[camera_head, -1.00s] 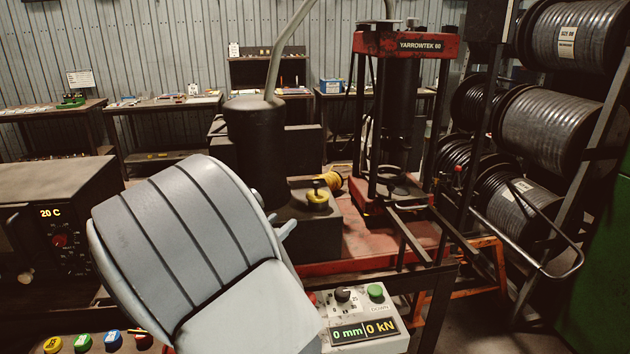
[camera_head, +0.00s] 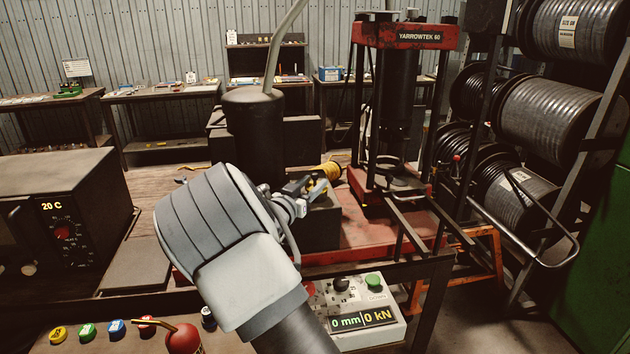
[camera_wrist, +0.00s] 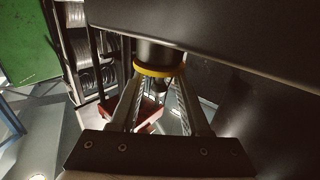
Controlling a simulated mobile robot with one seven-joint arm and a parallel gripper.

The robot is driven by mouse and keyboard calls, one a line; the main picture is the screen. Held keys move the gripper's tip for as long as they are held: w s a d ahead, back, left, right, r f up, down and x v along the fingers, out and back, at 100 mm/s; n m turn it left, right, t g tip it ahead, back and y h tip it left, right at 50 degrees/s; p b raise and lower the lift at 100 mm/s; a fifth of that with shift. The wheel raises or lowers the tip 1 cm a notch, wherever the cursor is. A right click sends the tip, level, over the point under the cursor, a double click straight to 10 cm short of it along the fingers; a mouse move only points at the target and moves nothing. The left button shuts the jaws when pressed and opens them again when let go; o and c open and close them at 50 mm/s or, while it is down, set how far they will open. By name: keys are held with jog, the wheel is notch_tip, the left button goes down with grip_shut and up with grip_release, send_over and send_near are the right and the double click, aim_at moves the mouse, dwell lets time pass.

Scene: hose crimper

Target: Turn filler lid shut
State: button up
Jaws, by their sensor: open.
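A dark cylinder (camera_head: 253,135) with a hose stands left of the gripper. The red press (camera_head: 405,40) stands to the right. A control panel (camera_head: 358,312) reading 0 mm and 0 kN is in front. Hose reels (camera_head: 560,125) stand at the far right.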

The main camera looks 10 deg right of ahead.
jog(key=shift+x, duration=0.9)
jog(key=shift+c, duration=0.3)
grip_shut()
